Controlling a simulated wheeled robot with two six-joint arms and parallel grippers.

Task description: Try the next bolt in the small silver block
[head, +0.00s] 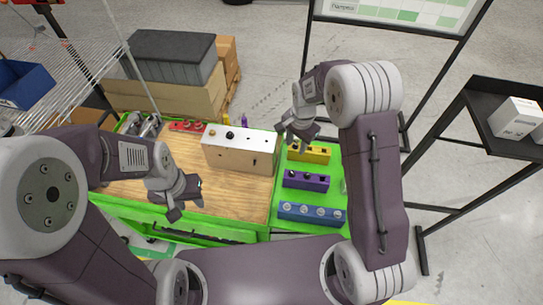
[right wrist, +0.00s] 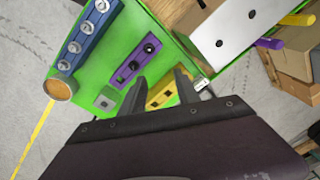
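The small silver block (right wrist: 107,98) shows in the right wrist view as a grey block with a dark hole, on the green surface. In the head view my right arm mostly hides it. A blue block (head: 312,214) holds several silver bolts; it also shows in the right wrist view (right wrist: 84,40). A purple block (head: 306,181) and a yellow block (head: 309,153) with dark holes or bolt heads lie behind it. My right gripper (right wrist: 160,84) is open and empty above the yellow block, right of the silver block. My left gripper (head: 190,199) is open and empty over the wooden top.
A white box (head: 240,151) with knobs stands mid-table. A red block (head: 187,126) lies behind, left. A grey crate (head: 172,58) sits on cardboard at the back. A dark side stand (head: 480,120) is at the right. The wooden top (head: 232,196) is clear in front.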

